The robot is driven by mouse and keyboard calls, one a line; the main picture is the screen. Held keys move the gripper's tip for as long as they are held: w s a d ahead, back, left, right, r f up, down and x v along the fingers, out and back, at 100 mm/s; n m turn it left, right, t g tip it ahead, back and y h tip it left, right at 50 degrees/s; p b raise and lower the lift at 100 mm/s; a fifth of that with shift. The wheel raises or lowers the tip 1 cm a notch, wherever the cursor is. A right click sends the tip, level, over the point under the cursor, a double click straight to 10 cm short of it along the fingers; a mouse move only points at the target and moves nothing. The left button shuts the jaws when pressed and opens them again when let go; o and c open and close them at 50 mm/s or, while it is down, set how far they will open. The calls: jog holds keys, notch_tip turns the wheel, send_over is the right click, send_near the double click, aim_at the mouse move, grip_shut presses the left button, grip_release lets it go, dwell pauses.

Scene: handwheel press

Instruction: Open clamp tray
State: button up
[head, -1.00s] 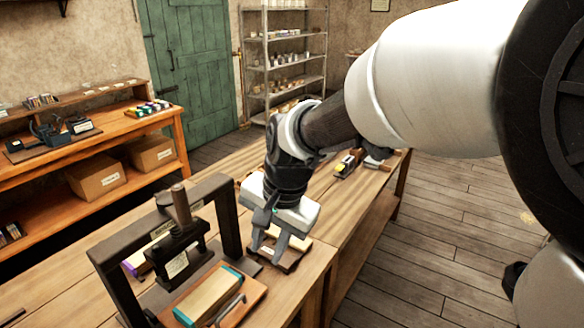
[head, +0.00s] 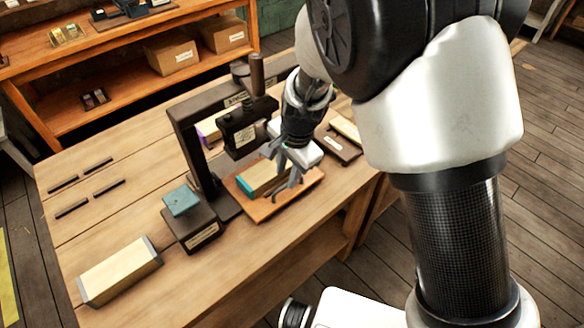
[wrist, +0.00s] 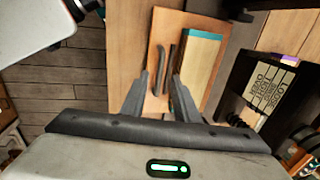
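The clamp tray is a flat orange-brown board (head: 262,211) pulled up in front of the black press (head: 183,130). It carries a pale block with teal ends (head: 262,178) and a dark bar handle (head: 287,188) along its near side. The wrist view also shows the board (wrist: 153,40), the block (wrist: 198,65) and the handle (wrist: 158,68). My gripper (wrist: 160,76) is open and empty, pointing down over the tray, its fingertips on either side of the handle in that view. Whether the fingers touch the handle is unclear.
A small dark box with a teal pad (head: 181,201) stands beside the press post. A pale block (head: 120,272) lies at the table's front left. Another block on a dark base (head: 340,140) lies beyond my gripper. Dark strips (head: 72,208) lie at left.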

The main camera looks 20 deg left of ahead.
aim_at(284, 187)
jog(key=f, duration=0.3)
jog(key=a+f, duration=0.1)
jog(key=shift+w+f, duration=0.2)
jog(key=shift+f, duration=0.2)
grip_shut()
jog(key=shift+d, duration=0.1)
